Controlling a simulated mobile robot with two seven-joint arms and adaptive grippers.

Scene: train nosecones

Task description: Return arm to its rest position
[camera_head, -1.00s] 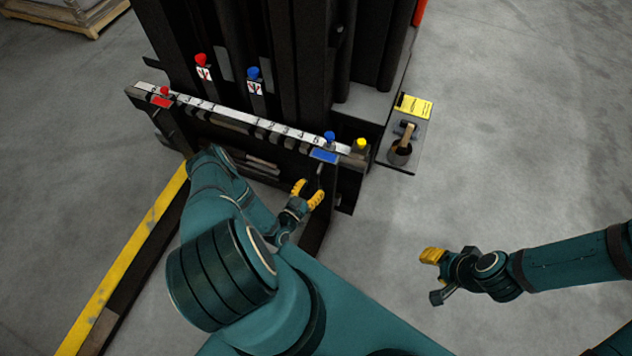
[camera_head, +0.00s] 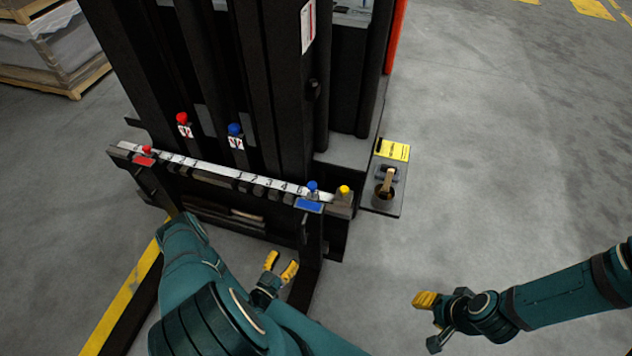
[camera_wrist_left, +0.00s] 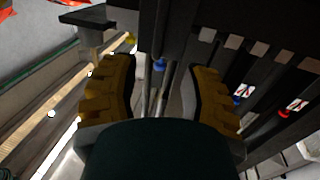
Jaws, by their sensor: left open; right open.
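My left gripper (camera_head: 281,266) is open with yellow fingers, low in front of the forklift's carriage, and nothing shows between its fingertips. In the left wrist view its two yellow fingers (camera_wrist_left: 160,95) stand apart, with dark machine parts beyond them. My left arm folds in from the lower left of the head view. My right gripper (camera_head: 428,318) is open and empty over bare floor at the lower right, well apart from the machine. My right arm reaches in from the right edge.
A black forklift (camera_head: 265,90) fills the upper middle. Its numbered white bar (camera_head: 225,173) carries red, blue and yellow knobs. A side plate (camera_head: 386,197) with a lever juts out right. A yellow-edged beam (camera_head: 128,300) lies lower left, a pallet (camera_head: 75,85) upper left. The right floor is clear.

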